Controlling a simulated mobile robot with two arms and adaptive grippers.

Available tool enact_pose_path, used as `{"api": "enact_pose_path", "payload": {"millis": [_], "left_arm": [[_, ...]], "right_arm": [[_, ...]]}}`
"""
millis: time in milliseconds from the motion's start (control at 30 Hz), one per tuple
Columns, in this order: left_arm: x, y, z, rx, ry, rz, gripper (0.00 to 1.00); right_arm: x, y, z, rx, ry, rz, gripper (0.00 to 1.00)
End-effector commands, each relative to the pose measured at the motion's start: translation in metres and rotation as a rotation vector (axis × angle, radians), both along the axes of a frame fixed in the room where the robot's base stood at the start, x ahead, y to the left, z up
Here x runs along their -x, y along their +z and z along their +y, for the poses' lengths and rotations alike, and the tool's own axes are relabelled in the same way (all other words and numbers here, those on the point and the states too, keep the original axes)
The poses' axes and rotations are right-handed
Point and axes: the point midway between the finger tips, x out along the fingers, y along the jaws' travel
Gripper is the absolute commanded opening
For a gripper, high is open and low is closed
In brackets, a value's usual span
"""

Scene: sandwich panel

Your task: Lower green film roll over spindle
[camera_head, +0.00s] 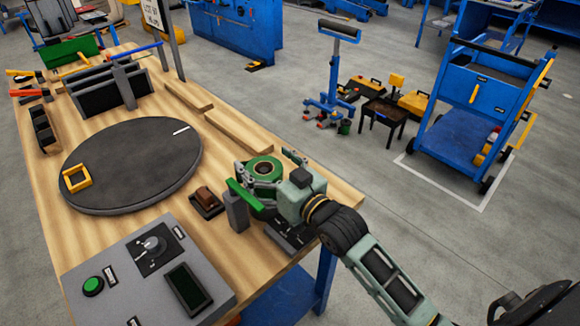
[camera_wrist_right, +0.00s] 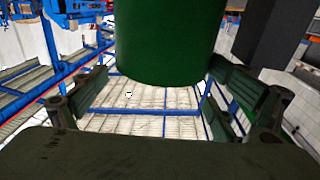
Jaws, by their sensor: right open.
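The green film roll (camera_head: 264,167), with a tan core, is near the right edge of the wooden table. My right gripper (camera_head: 266,180) is around it with its fingers apart. In the right wrist view, the green roll (camera_wrist_right: 165,40) hangs between the open fingers (camera_wrist_right: 165,95), with gaps visible at both sides. The spindle cannot be made out; the roll and gripper cover that spot. A grey post (camera_head: 236,212) with a green bar (camera_head: 244,194) stands close to the gripper, above a dark base (camera_head: 290,237). My left gripper is not in view.
A dark round turntable (camera_head: 130,165) with a yellow square frame (camera_head: 77,178) lies to the left. A brown block on a black base (camera_head: 206,201) sits between it and the gripper. A grey control panel (camera_head: 125,262) is at the front. Wooden strips (camera_head: 235,133) line the far edge.

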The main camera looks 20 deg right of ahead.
Motion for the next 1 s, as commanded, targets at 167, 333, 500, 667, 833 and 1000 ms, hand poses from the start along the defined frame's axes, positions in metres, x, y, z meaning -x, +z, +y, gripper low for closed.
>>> {"api": "enact_pose_path", "payload": {"millis": [167,333,500,667,833,1000], "left_arm": [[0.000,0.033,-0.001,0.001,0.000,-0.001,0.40],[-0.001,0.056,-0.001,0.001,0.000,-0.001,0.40],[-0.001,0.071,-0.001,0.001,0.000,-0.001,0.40],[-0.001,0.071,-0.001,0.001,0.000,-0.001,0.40],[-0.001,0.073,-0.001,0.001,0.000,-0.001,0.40],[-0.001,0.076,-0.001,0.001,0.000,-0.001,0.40]], "right_arm": [[0.000,0.046,0.000,-0.001,0.000,-0.003,0.90],[0.000,0.067,0.000,-0.002,0.000,-0.002,0.90],[0.006,0.076,0.002,-0.006,-0.005,0.005,0.90],[0.036,0.068,0.007,-0.016,-0.052,0.001,0.90],[0.066,0.069,0.006,-0.022,-0.112,-0.003,0.90],[0.094,0.072,-0.001,-0.020,-0.182,-0.002,0.90]]}}
